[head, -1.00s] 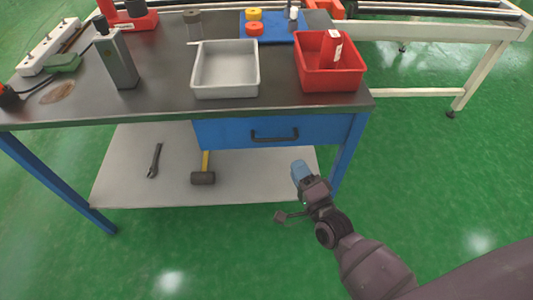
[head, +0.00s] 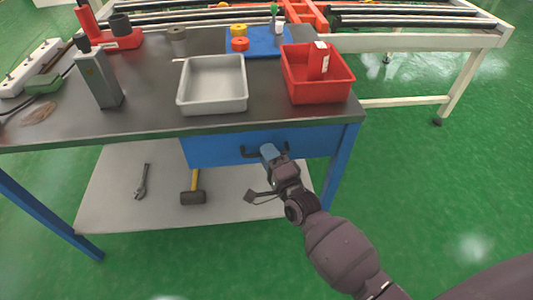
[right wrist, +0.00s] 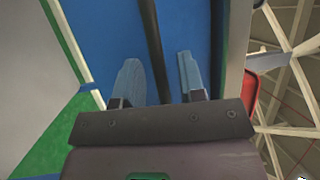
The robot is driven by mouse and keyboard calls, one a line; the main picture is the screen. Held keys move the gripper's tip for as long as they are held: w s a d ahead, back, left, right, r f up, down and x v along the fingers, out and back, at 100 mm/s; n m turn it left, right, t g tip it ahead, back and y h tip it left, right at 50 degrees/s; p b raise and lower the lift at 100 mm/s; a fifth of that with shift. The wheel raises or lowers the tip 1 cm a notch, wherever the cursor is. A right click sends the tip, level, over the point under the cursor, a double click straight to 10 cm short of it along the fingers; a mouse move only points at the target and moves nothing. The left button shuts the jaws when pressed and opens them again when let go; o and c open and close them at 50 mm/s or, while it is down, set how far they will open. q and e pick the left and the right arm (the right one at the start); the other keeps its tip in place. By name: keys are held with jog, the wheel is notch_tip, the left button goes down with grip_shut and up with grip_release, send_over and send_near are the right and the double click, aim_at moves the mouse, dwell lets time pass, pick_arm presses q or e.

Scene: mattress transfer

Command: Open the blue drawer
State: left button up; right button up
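The blue drawer (head: 212,149) sits under the dark workbench top and looks shut. Its black bar handle (head: 250,153) is partly hidden behind my right gripper (head: 269,152). In the right wrist view the two fingers of the right gripper (right wrist: 160,80) stand apart, with the dark handle bar (right wrist: 151,40) running between them in the picture against the blue drawer front (right wrist: 105,30). The fingers are open, and I cannot tell whether they touch the bar. My left gripper is not in view.
On the bench top (head: 140,123) stand a grey tray (head: 213,109), a red bin (head: 318,92) and a grey metal block (head: 98,78). The lower shelf (head: 120,205) holds a wrench (head: 142,182) and a mallet (head: 193,197). Green floor in front is clear.

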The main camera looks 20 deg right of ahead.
jog(key=shift+w, duration=0.3)
jog(key=shift+c, duration=0.2)
grip_shut()
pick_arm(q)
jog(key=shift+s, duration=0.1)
pick_arm(e)
jog(key=shift+s, duration=0.1)
pick_arm(q)
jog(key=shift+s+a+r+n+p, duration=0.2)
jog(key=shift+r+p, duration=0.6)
jog(key=shift+p, duration=0.6)
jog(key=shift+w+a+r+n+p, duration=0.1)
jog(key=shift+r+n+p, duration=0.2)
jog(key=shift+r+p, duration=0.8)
pick_arm(e)
jog(key=s+a, duration=0.3)
jog(key=s, duration=0.7)
jog(key=s+a, duration=0.2)
jog(key=s, duration=0.7)
jog(key=s+a, duration=0.3)
jog(key=s, duration=0.7)
jog(key=shift+s+a+p, duration=0.3)
jog(key=shift+s+a, duration=0.05)
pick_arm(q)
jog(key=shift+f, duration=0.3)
